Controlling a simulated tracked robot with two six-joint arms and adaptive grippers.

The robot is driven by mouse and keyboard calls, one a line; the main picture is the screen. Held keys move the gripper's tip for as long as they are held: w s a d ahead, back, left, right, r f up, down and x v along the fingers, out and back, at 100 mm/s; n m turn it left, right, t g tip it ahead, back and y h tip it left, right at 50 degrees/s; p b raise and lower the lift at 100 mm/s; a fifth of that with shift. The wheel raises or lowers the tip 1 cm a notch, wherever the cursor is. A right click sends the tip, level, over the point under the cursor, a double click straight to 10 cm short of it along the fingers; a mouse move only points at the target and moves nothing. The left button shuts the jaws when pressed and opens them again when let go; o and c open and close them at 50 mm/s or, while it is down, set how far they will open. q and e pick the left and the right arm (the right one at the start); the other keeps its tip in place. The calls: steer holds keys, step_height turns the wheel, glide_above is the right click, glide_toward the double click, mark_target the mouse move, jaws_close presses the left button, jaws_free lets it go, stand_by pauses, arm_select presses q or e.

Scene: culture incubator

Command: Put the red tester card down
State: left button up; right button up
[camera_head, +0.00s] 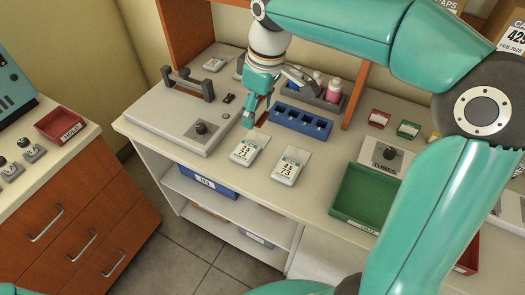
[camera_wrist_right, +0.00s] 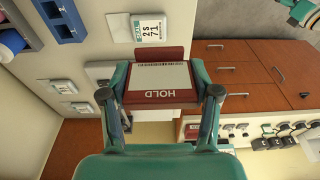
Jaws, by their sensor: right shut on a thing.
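My right gripper (camera_head: 255,116) hangs over the worktop, beside the grey flat-topped unit and behind a tester marked 71. It is shut on the red tester card (camera_wrist_right: 158,82), which shows as a small red sliver in the head view (camera_head: 264,110). In the right wrist view the card sits between both fingertips, with a white barcode label and the word HOLD. I cannot tell whether the card touches anything below. A teal part of mine shows at the upper right edge of the wrist view; I cannot tell whether it is my left gripper.
Two white testers (camera_head: 248,149) (camera_head: 290,167) lie at the worktop's front. A blue rack (camera_head: 299,122) stands right of the gripper. A green tray (camera_head: 366,198) is farther right. A red HOLD tray (camera_head: 61,125) is on the left cabinet. Bare worktop shows between the testers and green tray.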

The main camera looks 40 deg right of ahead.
mark_target(257, 168)
step_height(257, 168, down, 19)
steer(key=shift+f, duration=0.1)
stand_by(0.4)
steer(key=o, duration=0.5)
steer(key=shift+f+b, duration=0.15)
steer(key=shift+b, duration=0.2)
steer(key=o, duration=0.5)
